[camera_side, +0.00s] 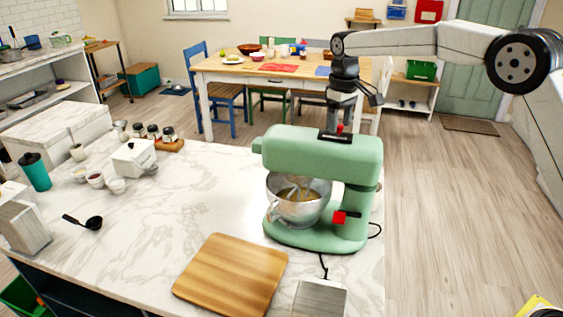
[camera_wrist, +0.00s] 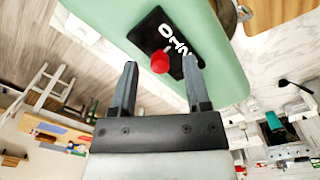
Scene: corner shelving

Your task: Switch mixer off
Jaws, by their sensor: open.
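The green stand mixer (camera_side: 318,152) stands on the marble counter with a metal bowl (camera_side: 299,201) under its head. A small red knob (camera_side: 340,128) sits on a black plate on top of the head. In the wrist view the red knob (camera_wrist: 160,62) lies beyond and between my fingertips, on the black plate (camera_wrist: 168,45) with partly readable white lettering. My gripper (camera_wrist: 161,70) is open and empty, its fingers apart. In the side view my gripper (camera_side: 357,101) is above and behind the mixer head, close to the knob.
A wooden cutting board (camera_side: 232,275) lies in front of the mixer. A black ladle (camera_side: 84,222), a teal tumbler (camera_side: 35,171) and a white box (camera_side: 134,157) stand or lie at the counter's left. A dining table (camera_side: 215,72) stands behind. The counter's middle is clear.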

